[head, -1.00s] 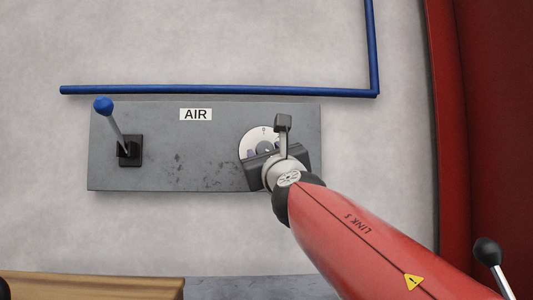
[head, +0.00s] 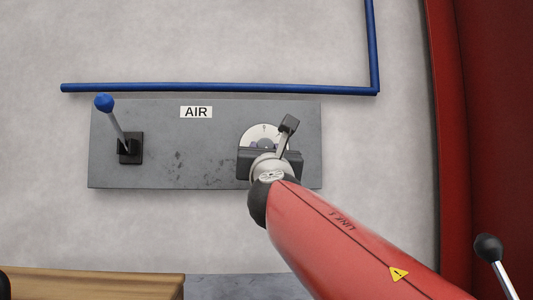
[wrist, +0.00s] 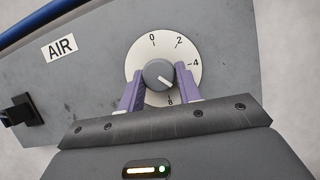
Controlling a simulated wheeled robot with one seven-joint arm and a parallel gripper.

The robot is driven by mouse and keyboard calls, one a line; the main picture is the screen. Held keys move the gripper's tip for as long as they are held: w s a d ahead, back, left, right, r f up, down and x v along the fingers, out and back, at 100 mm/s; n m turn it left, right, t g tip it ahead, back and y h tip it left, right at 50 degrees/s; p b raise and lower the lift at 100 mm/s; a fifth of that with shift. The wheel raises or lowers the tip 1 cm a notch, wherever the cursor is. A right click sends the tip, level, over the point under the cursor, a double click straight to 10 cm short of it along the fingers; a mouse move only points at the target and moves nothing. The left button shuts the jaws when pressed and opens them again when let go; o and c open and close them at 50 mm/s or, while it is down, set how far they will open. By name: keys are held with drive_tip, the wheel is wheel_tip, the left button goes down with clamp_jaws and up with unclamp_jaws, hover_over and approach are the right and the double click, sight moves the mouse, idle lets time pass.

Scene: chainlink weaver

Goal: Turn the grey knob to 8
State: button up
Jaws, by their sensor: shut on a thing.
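The grey knob (wrist: 158,74) sits at the middle of a round white dial (wrist: 138,62) on the grey panel. In the wrist view its white mark points to the lower right, between the 4 and the 8; the dial there is partly hidden by a finger. My gripper (wrist: 159,84) has its purple fingers on either side of the knob and is shut on it. In the head view my gripper (head: 264,147) covers the lower part of the dial (head: 262,130), and the knob's mark cannot be read there.
A blue-tipped lever (head: 104,103) stands at the panel's left, beside the AIR label (head: 196,112). A blue pipe (head: 220,89) runs above the panel. A red upright (head: 440,120) is at the right, and a wooden top (head: 90,284) lies lower left.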

drive_tip(key=m+h, duration=0.2)
drive_tip(key=m, duration=0.1)
drive_tip(key=m+g+h, duration=0.1)
drive_tip(key=m+h, duration=0.1)
drive_tip(key=m, duration=0.2)
drive_tip(key=m+h, duration=0.2)
drive_tip(key=m, duration=0.2)
drive_tip(key=shift+a+g, duration=0.3)
drive_tip(key=shift+g, duration=0.1)
drive_tip(key=shift+r+m, duration=0.1)
drive_tip(key=shift+m, duration=0.4)
drive_tip(key=o, duration=1)
drive_tip(key=shift+c, duration=0.2)
drive_tip(key=shift+s, duration=0.1)
drive_tip(key=b+v, duration=0.2)
drive_tip(key=v, duration=0.5)
drive_tip(key=shift+s, duration=0.3)
drive_tip(key=shift+a, duration=0.1)
